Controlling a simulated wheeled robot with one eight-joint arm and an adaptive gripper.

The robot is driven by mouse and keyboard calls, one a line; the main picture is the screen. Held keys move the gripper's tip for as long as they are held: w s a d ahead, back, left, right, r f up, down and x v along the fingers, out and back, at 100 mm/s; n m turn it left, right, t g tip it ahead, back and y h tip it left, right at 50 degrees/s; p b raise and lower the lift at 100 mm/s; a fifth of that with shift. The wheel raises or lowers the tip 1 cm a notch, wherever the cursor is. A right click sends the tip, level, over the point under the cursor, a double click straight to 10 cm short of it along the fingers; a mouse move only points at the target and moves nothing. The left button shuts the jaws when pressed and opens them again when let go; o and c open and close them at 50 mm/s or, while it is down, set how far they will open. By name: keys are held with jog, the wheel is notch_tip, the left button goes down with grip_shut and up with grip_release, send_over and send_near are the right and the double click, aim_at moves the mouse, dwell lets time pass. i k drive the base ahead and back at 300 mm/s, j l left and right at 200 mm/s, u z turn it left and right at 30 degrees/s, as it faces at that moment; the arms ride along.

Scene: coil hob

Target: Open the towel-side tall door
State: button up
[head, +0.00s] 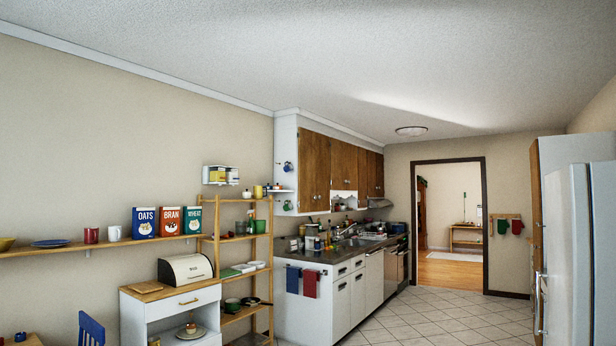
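A tall white cabinet (566,152) stands at the right edge, beyond the fridge. Its wooden front (536,215) shows nearly edge-on, so I cannot tell its separate doors or whether any is ajar. Green and red cloths (509,227) hang from a wooden rack on the far wall, to the left of this cabinet. A blue towel (293,279) and a red towel (310,284) hang on the end of the counter at centre. My gripper is not in view.
A white fridge (582,250) with a long handle fills the right edge and hides part of the cabinet. The tiled floor (440,318) is clear up to the open doorway (450,228). A wooden shelf unit (237,283) and bread-box cabinet (168,318) stand left.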

aim_at(307, 198)
jog(key=i, duration=8.4)
jog(key=j, duration=0.1)
